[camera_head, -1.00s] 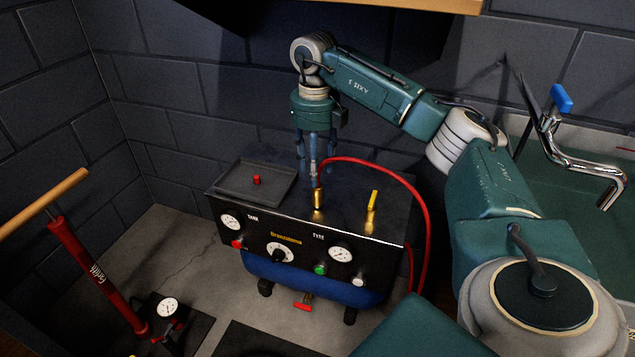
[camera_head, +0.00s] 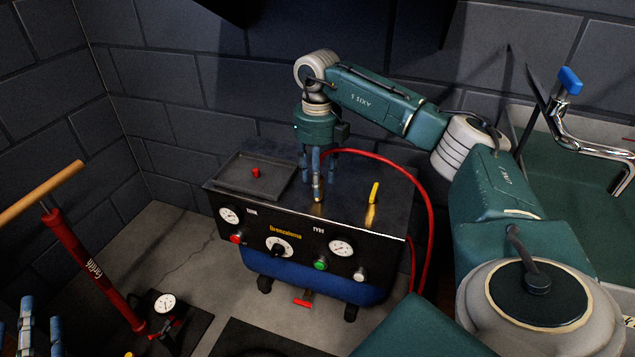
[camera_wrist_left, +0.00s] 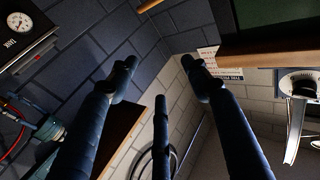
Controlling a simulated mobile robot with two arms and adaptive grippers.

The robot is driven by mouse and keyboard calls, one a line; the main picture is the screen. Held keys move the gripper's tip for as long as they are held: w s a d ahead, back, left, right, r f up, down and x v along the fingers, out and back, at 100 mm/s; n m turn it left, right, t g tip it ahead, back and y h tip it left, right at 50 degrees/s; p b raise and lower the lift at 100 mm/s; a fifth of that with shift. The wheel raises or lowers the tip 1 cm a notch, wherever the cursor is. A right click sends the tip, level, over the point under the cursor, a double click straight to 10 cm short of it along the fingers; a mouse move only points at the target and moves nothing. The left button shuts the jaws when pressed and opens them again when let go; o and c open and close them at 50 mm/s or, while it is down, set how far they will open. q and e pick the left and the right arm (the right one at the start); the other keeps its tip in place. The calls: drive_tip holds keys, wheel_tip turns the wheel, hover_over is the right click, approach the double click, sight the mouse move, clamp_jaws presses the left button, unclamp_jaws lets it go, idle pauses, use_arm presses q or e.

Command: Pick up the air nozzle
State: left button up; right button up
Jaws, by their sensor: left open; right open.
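The air nozzle (camera_head: 318,194) stands upright on top of the compressor (camera_head: 345,208), with a red hose (camera_head: 424,205) looping from it to the right and down. My right gripper (camera_head: 318,178) is over it, pointing down, its fingers open around the nozzle's upper part. The fingers partly hide the nozzle, and I cannot tell whether they touch it. My left gripper (camera_head: 40,335) is at the lower left edge of the head view. In the left wrist view its fingers (camera_wrist_left: 160,80) are spread and empty.
A shallow tray (camera_head: 225,187) with a small red piece and a yellow lever (camera_head: 374,192) sit on the compressor. A red floor pump (camera_head: 90,255) with a wooden handle stands at left. A sink (camera_head: 590,200) with a tap is at right. Brick walls stand behind.

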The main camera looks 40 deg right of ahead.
clamp_jaws()
drive_tip(key=shift+r, duration=0.2)
